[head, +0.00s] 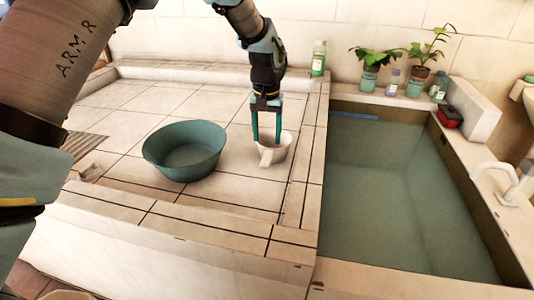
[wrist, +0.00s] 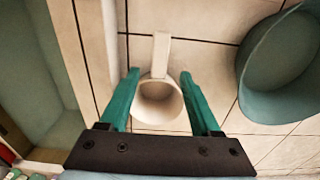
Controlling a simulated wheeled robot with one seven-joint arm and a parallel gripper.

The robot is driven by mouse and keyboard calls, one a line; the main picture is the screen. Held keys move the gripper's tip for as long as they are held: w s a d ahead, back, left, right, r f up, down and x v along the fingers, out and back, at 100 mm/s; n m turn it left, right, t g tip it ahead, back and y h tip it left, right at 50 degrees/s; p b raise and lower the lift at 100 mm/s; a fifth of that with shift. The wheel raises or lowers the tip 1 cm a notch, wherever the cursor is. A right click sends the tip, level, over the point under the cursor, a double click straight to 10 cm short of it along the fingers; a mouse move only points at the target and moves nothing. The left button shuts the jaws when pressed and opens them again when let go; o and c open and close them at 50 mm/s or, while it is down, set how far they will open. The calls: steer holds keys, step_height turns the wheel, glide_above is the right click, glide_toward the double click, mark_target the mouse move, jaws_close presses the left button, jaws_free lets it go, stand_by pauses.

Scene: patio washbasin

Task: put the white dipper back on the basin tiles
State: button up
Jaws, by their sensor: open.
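The white dipper (head: 278,150) stands upright on the basin tiles (head: 235,190), between the green bowl and the water basin. Its handle points toward the front in the head view. In the wrist view the dipper (wrist: 158,102) shows from above, with its handle toward the top of the picture. My gripper (head: 267,140) is pointed down at the dipper and is open. In the wrist view the two green fingers of my gripper (wrist: 160,76) are on either side of the dipper cup, with a gap beside the cup.
A green bowl (head: 185,150) stands on the tiles left of the dipper; it is also at the right of the wrist view (wrist: 285,65). The water-filled basin (head: 385,200) lies to the right. Bottles and potted plants (head: 418,80) stand on the back ledge. Tiles in front are clear.

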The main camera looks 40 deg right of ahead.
steer(key=shift+r, duration=1.6)
steer(key=w+a+r+n, duration=0.1)
steer(key=w+a+n, duration=0.1)
steer(key=w+a, duration=0.5)
steer(key=w+a+r+n, duration=0.1)
steer(key=w+a+r, duration=0.1)
steer(key=a, duration=0.9)
steer(key=w+a+r+n, duration=0.1)
steer(key=w+a+n, duration=0.1)
steer(key=w+a, duration=0.5)
steer(key=s+a+n, duration=0.2)
steer(key=s+a, duration=0.3)
steer(key=a, duration=0.9)
steer(key=s+a+n+t, duration=0.1)
steer(key=s+a+n, duration=0.2)
steer(key=a, duration=1)
steer(key=shift+s+a, duration=0.4)
steer(key=shift+s, duration=0.6)
steer(key=shift+f, duration=0.1)
